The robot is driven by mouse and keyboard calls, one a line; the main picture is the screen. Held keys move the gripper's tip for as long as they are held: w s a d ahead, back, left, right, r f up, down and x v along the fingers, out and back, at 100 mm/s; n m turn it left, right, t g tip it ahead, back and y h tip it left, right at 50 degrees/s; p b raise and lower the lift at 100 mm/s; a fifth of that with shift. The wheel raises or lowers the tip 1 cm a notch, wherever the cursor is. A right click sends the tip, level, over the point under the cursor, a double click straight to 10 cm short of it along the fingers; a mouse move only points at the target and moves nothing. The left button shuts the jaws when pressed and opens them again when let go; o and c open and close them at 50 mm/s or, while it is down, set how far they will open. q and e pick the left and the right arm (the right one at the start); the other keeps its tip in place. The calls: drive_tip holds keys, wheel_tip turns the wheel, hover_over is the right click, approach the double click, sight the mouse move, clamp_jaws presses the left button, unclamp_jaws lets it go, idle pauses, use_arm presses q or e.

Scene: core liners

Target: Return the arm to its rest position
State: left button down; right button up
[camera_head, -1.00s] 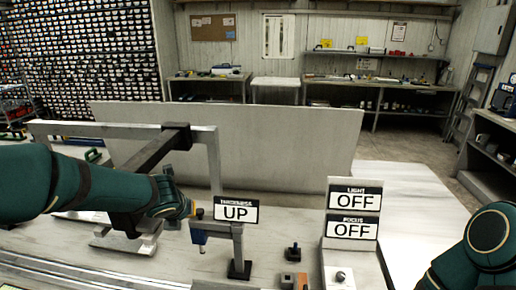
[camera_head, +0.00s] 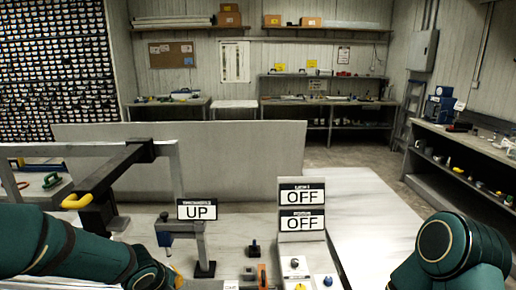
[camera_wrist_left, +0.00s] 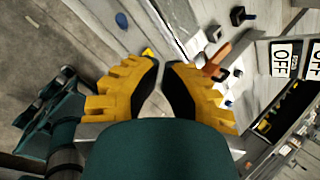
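My left arm (camera_head: 60,245) lies low across the left of the head view. Its gripper is largely out of sight at the bottom edge there. In the left wrist view my left gripper (camera_wrist_left: 161,62) shows two yellow fingers with black pads. A narrow gap is between them, and nothing is held. My right arm (camera_head: 452,250) is folded at the lower right of the head view; its gripper is out of frame.
A grey frame with a black arm and yellow handle (camera_head: 76,201) stands beyond my left arm. The white surface right of the panel is clear.

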use_arm(q)
drive_tip(key=s+d+f+n+g+h+b, duration=0.1)
drive_tip(key=s+d+f+n, duration=0.3)
drive_tip(key=f+n, duration=0.4)
drive_tip(key=s+d+f+n+g+h+b, duration=0.1)
drive_tip(key=s+d+f+n, duration=0.3)
drive_tip(key=s+f+n, duration=0.3)
drive_tip(key=s+d+f+n+g+h+b, duration=0.1)
drive_tip(key=s+d+f+n, duration=0.3)
drive_tip(key=f+n, duration=0.6)
drive_tip(key=s+n+b, duration=0.1)
drive_tip(key=s+n, duration=0.1)
drive_tip(key=n, duration=0.1)
drive_tip(key=shift+s+f+n+g, duration=0.25)
drive_tip(key=shift+n+g, duration=0.05)
drive_tip(key=shift+g, duration=0.1)
drive_tip(key=shift+d, duration=0.15)
